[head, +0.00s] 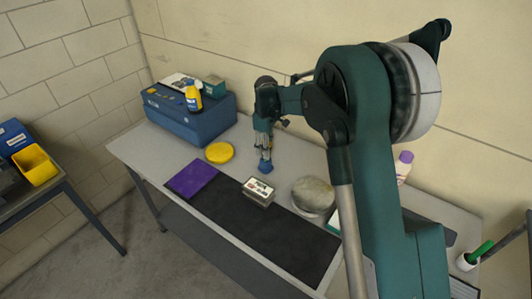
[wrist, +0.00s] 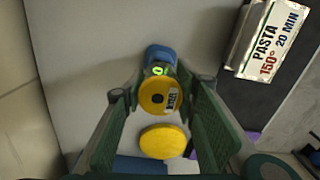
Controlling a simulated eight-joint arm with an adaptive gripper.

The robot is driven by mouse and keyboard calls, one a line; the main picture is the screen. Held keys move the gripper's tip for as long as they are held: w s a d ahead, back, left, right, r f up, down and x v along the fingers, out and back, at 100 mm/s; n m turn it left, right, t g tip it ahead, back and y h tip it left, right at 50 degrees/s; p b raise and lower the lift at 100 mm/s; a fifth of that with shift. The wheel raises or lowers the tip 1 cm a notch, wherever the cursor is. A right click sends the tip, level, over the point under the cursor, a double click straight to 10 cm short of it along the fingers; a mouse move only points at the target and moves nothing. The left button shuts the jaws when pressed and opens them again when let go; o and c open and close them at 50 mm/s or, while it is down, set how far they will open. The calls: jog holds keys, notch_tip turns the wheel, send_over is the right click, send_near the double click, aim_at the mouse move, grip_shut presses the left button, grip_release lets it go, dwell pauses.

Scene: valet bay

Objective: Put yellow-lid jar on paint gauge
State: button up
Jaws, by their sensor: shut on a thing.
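The yellow-lid jar (wrist: 158,96) is between my gripper's fingertips in the wrist view, its round yellow lid with a dark dot and small label facing the camera. My gripper (head: 265,148) is shut on it and points down over the table. A blue object with a lit green display, apparently the paint gauge (wrist: 160,54), shows just beyond the jar; its blue body (head: 265,166) is below my fingertips in the head view. The jar hides part of it. I cannot tell whether the jar touches the gauge. The jar is not clearly visible in the head view.
A yellow disc (head: 219,152) lies left of my gripper, near a blue case (head: 190,116) with a yellow bottle (head: 193,96) on it. A box labelled PASTA (head: 258,191), a purple cloth (head: 191,180) and a round grey object (head: 313,195) are nearer the front, around a dark mat (head: 278,233).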

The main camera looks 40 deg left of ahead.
jog(key=shift+f, duration=1.05)
jog(key=shift+f, duration=0.2)
jog(key=o, duration=0.8)
jog(key=shift+r, duration=0.2)
notch_tip(320, 180, up, 12)
dwell(0.6)
